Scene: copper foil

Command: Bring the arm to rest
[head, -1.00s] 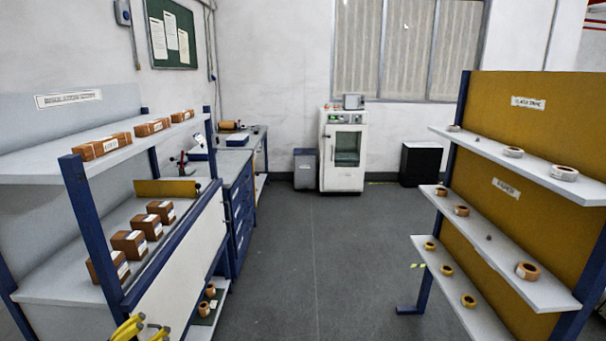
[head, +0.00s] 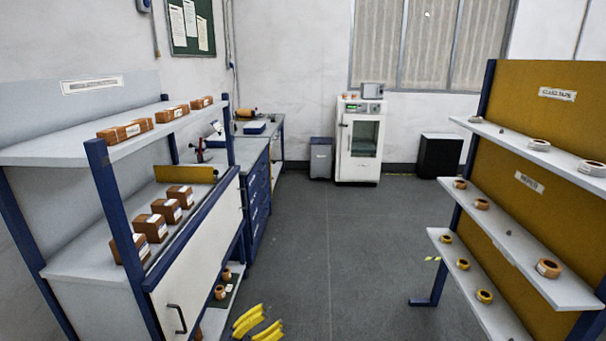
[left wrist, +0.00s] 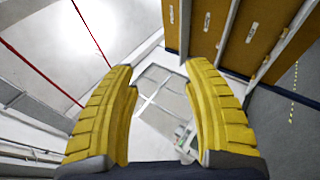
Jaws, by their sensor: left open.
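My left gripper (head: 257,324) shows its yellow fingers at the bottom of the head view, above the grey floor and just right of the left shelf unit. In the left wrist view its two yellow fingers (left wrist: 160,110) stand wide apart with nothing between them. The gap between them looks toward the white wall and the window. My right gripper is in neither view.
The left shelf unit (head: 196,240) with brown boxes stands close beside my left gripper. A mustard shelf unit (head: 540,130) with tape rolls stands at the right. A white cabinet (head: 359,145) and a black bin (head: 440,157) stand at the back. The floor aisle (head: 345,240) is clear.

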